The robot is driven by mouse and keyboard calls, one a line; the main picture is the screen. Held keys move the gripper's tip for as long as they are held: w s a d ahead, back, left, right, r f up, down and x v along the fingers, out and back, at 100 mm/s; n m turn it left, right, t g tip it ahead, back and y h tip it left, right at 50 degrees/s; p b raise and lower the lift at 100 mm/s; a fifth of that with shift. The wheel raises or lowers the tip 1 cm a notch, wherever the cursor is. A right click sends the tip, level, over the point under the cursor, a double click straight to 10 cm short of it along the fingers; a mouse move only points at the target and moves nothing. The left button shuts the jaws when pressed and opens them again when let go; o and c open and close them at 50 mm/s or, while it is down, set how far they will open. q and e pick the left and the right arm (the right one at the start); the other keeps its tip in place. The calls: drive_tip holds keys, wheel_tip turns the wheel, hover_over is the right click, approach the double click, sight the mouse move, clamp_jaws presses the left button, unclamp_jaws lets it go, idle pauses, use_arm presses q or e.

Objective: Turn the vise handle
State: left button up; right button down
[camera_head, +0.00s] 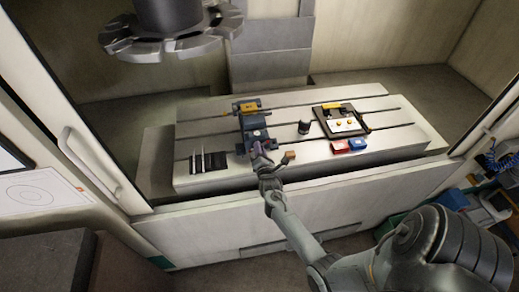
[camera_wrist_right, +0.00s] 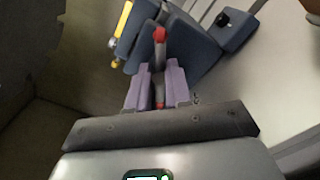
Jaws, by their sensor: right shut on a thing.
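The blue vise (camera_head: 254,122) stands on the slotted machine table, with a yellow piece (camera_head: 248,106) at its far end. It also shows in the right wrist view (camera_wrist_right: 190,45). The vise handle (camera_wrist_right: 159,50) is a grey bar with a red tip, and a second red spot shows lower between the finger pads. My right gripper (camera_head: 262,150) is at the near end of the vise. In the right wrist view its purple pads (camera_wrist_right: 158,88) are shut on the handle, one on each side. The handle is too small to make out in the head view. My left gripper is not in view.
On the table (camera_head: 400,143) are a dark cylinder (camera_head: 304,127), a framed plate (camera_head: 341,120), red and blue blocks (camera_head: 348,145) to the right, and several thin tools (camera_head: 208,160) to the left. A round tool holder (camera_head: 170,40) hangs above. A small brownish piece (camera_head: 290,155) is beside my right gripper.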

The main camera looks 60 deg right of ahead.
drive_tip(key=shift+m, duration=0.3)
drive_tip(key=m, duration=0.4)
drive_tip(key=shift+p, duration=0.35)
drive_tip(key=m, duration=1.7)
drive_tip(key=shift+m, duration=0.4)
drive_tip(key=m+b, duration=0.1)
drive_tip(key=m, duration=1)
drive_tip(key=m+b, duration=0.1)
drive_tip(key=m, duration=1)
